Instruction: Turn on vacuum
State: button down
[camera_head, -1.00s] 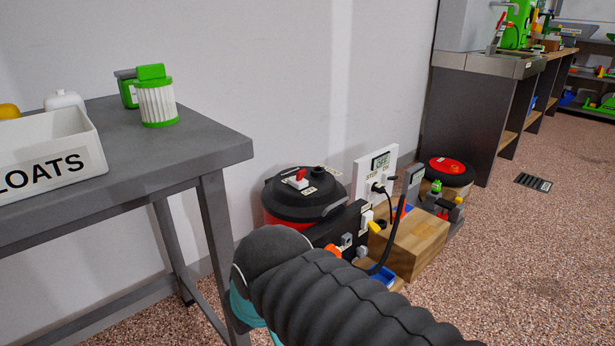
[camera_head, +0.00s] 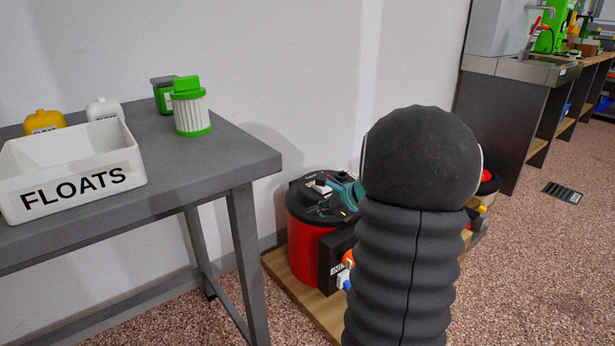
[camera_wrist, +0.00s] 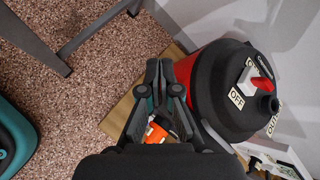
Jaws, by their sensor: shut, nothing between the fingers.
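The vacuum is a red drum (camera_head: 306,237) with a black lid (camera_head: 318,205), standing on a wooden board beside the workbench. In the wrist view the drum (camera_wrist: 187,70) and lid (camera_wrist: 226,100) are at the right. A red and white switch (camera_wrist: 250,78) sits on the lid beside an "OFF" label (camera_wrist: 237,97); it also shows small in the head view (camera_head: 320,185). My gripper (camera_wrist: 160,66) is shut and empty, left of the lid in the wrist view and apart from the switch there. In the head view my arm hides much of it.
The grey workbench (camera_head: 180,170) at the left holds a white FLOATS bin (camera_head: 85,185) and a green-capped filter (camera_head: 191,110). An orange part (camera_wrist: 158,133) shows near my fingers. A sink counter (camera_head: 515,100) stands at the back right.

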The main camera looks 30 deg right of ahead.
jog(key=w+d+f+m+t+h, duration=0.1)
jog(key=d+m+t, duration=0.1)
jog(key=d+m, duration=0.3)
jog(key=w+d+f+m+t+h, duration=0.1)
jog(key=d+m, duration=0.4)
jog(key=d, duration=0.8)
jog(key=shift+w+d+m+t+h+p, duration=0.2)
jog(key=shift+d+m+t+h+p, duration=0.15)
jog(key=shift+t+h, duration=0.4)
jog(key=shift+f, duration=0.1)
jog(key=x, duration=1)
jog(key=shift+a+b, duration=0.15)
jog(key=shift+b, duration=0.2)
jog(key=w, duration=0.1)
jog(key=w+r, duration=0.1)
jog(key=w, duration=0.1)
jog(key=shift+a+r, duration=0.1)
jog(key=shift+r, duration=0.05)
jog(key=shift+w+r, duration=0.2)
jog(key=shift+w, duration=0.15)
jog(key=shift+a+r+p, duration=0.1)
jog(key=shift+p, duration=0.3)
